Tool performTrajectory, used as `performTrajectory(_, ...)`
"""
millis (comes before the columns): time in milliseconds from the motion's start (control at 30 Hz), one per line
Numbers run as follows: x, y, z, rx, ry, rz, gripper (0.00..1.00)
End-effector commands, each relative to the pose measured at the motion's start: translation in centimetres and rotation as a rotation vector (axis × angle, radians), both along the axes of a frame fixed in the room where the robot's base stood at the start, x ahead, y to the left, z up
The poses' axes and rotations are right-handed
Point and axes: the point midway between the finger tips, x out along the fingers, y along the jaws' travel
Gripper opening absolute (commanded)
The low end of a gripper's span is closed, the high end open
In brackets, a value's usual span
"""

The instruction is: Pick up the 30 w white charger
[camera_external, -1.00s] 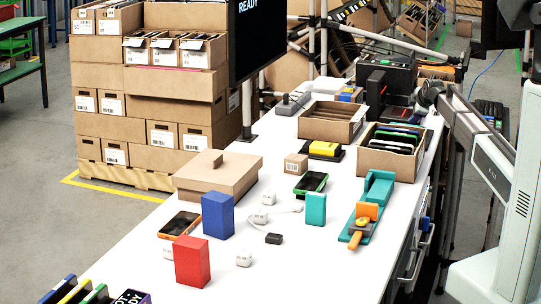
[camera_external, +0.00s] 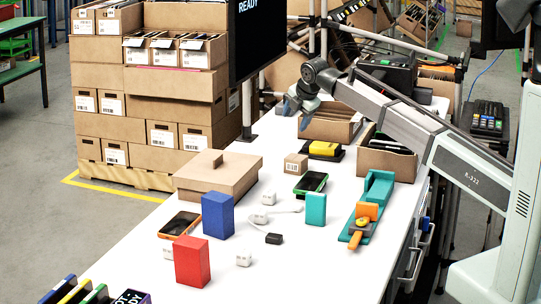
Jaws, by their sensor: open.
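Several small white chargers lie on the white table: one (camera_external: 268,198) at the back, one (camera_external: 260,216) just in front of it beside a white cable, and one (camera_external: 244,259) right of the red block. Another white piece (camera_external: 168,251) shows partly behind the red block. Their labels are too small to read, so I cannot tell which is 30 W. My gripper (camera_external: 297,112) is open and empty above the back of the table, well behind the chargers.
A red block (camera_external: 192,262), blue block (camera_external: 218,216) and teal block (camera_external: 316,209) stand near the chargers. A black adapter (camera_external: 274,239), orange-edged phone (camera_external: 180,224) and green-edged phone (camera_external: 311,183) lie nearby. A lidded carton (camera_external: 217,178) is at left. The front right tabletop is clear.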

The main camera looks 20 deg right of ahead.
Motion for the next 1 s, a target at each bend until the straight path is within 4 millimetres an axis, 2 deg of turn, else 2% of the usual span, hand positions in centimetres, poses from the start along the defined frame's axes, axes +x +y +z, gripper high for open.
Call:
performTrajectory(33, -1.9, 2.9, -0.2, -0.002, 0.039, 0.035, 0.66)
performTrajectory(200, -8.2, 10.5, -0.7, -0.023, 0.173, 0.139, 0.66)
performTrajectory(400, -16.6, 18.1, -0.9, -0.068, 0.326, 0.265, 0.66)
performTrajectory(500, -20.6, 21.0, -0.8, -0.094, 0.394, 0.322, 0.66)
performTrajectory(600, -23.9, 23.1, -0.6, -0.118, 0.448, 0.369, 0.66)
performTrajectory(700, -26.3, 24.4, -0.5, -0.137, 0.486, 0.403, 0.66)
performTrajectory(867, -28.0, 25.3, -0.6, -0.153, 0.515, 0.426, 0.66)
performTrajectory(1000, -28.3, 25.3, -2.0, -0.156, 0.520, 0.428, 0.66)
